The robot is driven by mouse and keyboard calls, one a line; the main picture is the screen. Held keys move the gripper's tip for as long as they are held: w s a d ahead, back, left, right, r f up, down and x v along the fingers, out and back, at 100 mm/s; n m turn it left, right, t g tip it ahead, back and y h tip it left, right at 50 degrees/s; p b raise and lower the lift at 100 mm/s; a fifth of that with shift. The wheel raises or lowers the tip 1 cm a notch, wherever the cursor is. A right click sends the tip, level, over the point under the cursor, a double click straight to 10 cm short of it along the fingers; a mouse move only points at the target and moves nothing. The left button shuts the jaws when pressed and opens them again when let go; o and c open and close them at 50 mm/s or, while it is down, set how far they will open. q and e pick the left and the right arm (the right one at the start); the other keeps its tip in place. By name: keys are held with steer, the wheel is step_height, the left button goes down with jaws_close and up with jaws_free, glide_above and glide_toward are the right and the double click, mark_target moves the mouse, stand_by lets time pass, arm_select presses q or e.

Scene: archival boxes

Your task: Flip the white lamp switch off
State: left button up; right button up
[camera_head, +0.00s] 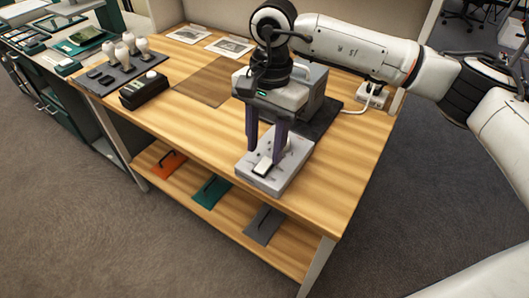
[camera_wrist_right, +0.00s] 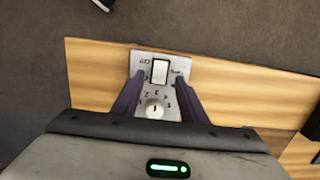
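The white lamp switch (camera_head: 264,168) is a rocker on the sloped face of a light grey control box (camera_head: 293,166) at the table's front edge. In the right wrist view the switch (camera_wrist_right: 160,71) sits near the far end of the panel, with a round knob (camera_wrist_right: 154,109) nearer to me. My right gripper (camera_head: 265,155) points down over the panel, its two dark purple fingers apart and empty. In the wrist view its fingertips lie either side of the switch; I cannot tell whether they touch the panel. Which way the rocker is tipped is unclear. My left gripper is not in view.
A grey machine (camera_head: 312,95) stands behind the gripper on a dark mat. A black box with a white knob (camera_head: 145,88) and a tray of stamps (camera_head: 118,62) are at the left. The wooden tabletop (camera_head: 200,125) between is clear. A lower shelf holds several flat folders.

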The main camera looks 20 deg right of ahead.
mark_target(267, 160)
step_height(267, 160, up, 7)
steer(key=shift+w+d, duration=0.2)
steer(key=shift+d, duration=0.1)
stand_by(0.4)
